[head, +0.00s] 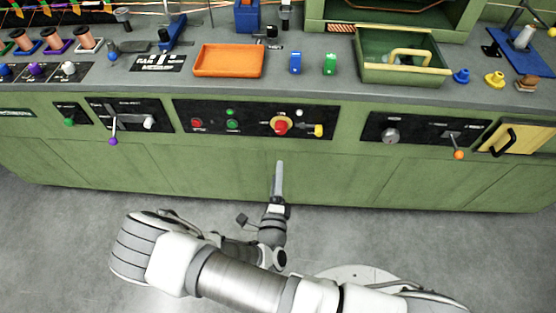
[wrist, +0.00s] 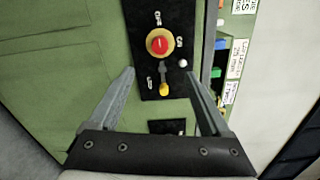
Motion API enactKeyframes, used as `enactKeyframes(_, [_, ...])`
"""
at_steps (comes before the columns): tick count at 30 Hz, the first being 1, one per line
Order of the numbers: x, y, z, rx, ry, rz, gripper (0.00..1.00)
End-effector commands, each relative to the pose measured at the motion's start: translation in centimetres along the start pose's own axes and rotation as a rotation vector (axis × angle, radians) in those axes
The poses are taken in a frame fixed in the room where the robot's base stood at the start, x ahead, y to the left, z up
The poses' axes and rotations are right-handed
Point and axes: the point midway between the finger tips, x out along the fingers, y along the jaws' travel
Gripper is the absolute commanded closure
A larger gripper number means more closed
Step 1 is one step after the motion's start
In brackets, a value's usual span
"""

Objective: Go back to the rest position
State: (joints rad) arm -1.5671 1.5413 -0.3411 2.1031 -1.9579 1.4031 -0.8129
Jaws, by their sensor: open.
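My gripper (head: 279,172) hangs in front of the green cabinet, below the middle control panel, with its fingers overlapping in the head view. In the wrist view my gripper (wrist: 159,72) is open and nothing is between its fingers. Beyond them is the black control panel (head: 255,112) with a red knob on a yellow ring (head: 281,126) and a small yellow lever (head: 318,130). The red knob also shows in the wrist view (wrist: 158,45), as does the yellow lever (wrist: 164,89). The fingers look apart from both.
The grey worktop holds an orange tray (head: 228,74), a blue block (head: 296,62), a green block (head: 330,64) and a green bin (head: 455,75). Levers with a purple knob (head: 113,141) and an orange knob (head: 459,155) stick out in front. Grey floor (head: 50,240) is clear.

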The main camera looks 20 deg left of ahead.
Motion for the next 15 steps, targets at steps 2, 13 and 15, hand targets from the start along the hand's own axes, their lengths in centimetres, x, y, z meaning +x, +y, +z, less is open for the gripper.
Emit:
enactKeyframes(2, [-0.66,0.00,0.03,-0.001,-0.001,0.001,0.19])
enactKeyframes(13, [-1.12,-0.01,-0.01,-0.001,0.000,0.000,0.19])
enactKeyframes(15, [-1.11,-0.01,-0.01,-0.001,-0.001,0.000,0.19])
